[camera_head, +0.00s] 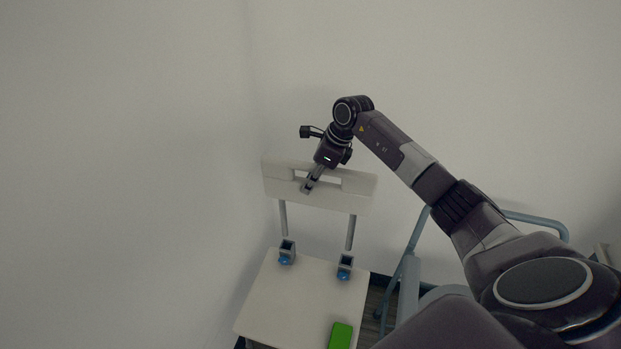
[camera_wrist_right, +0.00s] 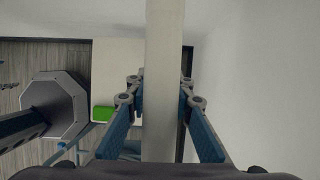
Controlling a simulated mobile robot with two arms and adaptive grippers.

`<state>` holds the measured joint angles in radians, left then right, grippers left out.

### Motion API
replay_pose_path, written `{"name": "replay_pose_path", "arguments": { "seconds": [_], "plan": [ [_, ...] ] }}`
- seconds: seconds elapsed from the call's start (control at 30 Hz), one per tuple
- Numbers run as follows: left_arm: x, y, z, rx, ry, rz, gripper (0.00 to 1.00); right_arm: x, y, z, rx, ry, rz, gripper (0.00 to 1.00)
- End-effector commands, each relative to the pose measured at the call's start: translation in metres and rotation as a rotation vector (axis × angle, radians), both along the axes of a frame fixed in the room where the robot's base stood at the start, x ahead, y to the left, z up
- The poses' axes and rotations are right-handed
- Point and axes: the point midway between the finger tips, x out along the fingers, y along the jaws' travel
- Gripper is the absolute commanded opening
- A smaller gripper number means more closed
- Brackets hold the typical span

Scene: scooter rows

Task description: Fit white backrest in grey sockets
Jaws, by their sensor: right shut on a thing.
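The white backrest (camera_head: 277,182) is upright, with two grey posts (camera_head: 283,217) pointing down from it. My right gripper (camera_head: 307,187) is shut on the backrest at its slot. In the right wrist view the backrest (camera_wrist_right: 163,60) runs between the two blue-padded fingers (camera_wrist_right: 160,110). Two grey sockets with blue fronts, the left one (camera_head: 287,252) and the right one (camera_head: 345,267), stand at the rear of the white seat (camera_head: 292,295). Each post's lower end appears just above its socket, with a small gap in the picture. My left gripper is not in view.
A green block (camera_head: 340,336) lies on the seat near its front right. A blue-grey tubular frame (camera_head: 412,245) stands right of the seat, partly behind my right arm. Bare walls close off the left and the back.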

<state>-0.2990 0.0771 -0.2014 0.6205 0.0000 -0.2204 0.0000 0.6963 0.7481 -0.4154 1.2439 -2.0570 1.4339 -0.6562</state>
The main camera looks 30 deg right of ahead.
Motion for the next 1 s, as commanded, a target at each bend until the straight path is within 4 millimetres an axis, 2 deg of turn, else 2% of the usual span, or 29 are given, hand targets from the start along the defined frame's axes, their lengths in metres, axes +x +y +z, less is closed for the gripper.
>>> {"name": "replay_pose_path", "arguments": {
  "seconds": [0.1,0.27,0.73,1.0],
  "plan": [
    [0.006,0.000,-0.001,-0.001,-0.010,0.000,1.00,0.002,-0.003,-0.002,0.001,-0.002,-0.027,0.00],
    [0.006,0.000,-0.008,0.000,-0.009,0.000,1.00,0.003,0.000,-0.013,0.002,-0.001,-0.025,0.00],
    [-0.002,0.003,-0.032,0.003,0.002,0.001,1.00,0.006,0.012,-0.053,0.002,-0.002,-0.017,0.00],
    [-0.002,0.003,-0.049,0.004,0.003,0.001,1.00,0.001,0.008,-0.077,0.000,0.000,-0.020,0.00]
  ]
}}
